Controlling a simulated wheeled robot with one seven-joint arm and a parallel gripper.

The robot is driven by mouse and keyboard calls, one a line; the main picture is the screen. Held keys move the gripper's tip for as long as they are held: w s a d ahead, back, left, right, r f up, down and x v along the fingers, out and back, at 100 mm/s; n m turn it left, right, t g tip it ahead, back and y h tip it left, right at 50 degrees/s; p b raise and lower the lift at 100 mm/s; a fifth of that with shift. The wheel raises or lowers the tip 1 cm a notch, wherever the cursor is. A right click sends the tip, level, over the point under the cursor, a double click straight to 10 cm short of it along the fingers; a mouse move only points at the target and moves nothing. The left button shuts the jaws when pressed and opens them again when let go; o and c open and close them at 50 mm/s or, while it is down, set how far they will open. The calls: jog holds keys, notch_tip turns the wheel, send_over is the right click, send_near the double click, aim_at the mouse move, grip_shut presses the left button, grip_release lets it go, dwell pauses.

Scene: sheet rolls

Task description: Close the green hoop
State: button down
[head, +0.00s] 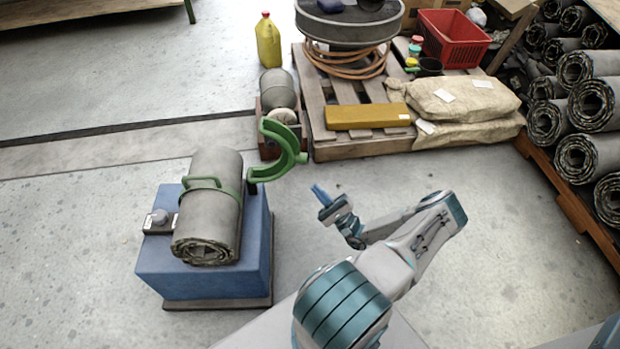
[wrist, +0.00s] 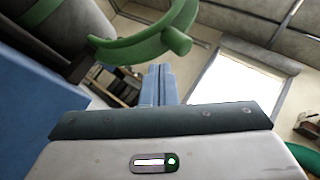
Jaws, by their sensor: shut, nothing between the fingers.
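The green hoop (head: 282,152) is a thick half ring that stands open, swung up on the right side of a grey sheet roll (head: 212,212). A thinner green band (head: 203,184) lies over the roll. The roll lies on a blue stand (head: 257,245). My gripper (head: 319,191) is shut and empty, to the right of the hoop and apart from it in the head view. In the wrist view my blue fingers (wrist: 158,75) are together, pointing up just below the hoop's end (wrist: 176,41); I cannot tell the gap there.
A small grey device (head: 157,221) sits on the stand's left side. Behind is a pallet (head: 330,152) with sacks (head: 455,105), a yellow box (head: 367,116) and a red crate (head: 452,38). Stacked rolls (head: 588,115) line the right. The floor around my gripper is clear.

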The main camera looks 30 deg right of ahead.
notch_tip(320, 180, down, 6)
jog(key=s+d+m+t+h+b, duration=0.1)
jog(key=s+d+m+t+h, duration=0.15)
jog(key=m+h, duration=0.5)
jog(key=w+a+r+n+h+b, duration=0.1)
jog(key=w+r+b, duration=0.1)
jog(key=w+r, duration=0.6)
jog(key=shift+w+a+r+n+h, duration=0.15)
jog(key=shift+a+r+n+h, duration=0.25)
jog(key=shift+r, duration=0.8)
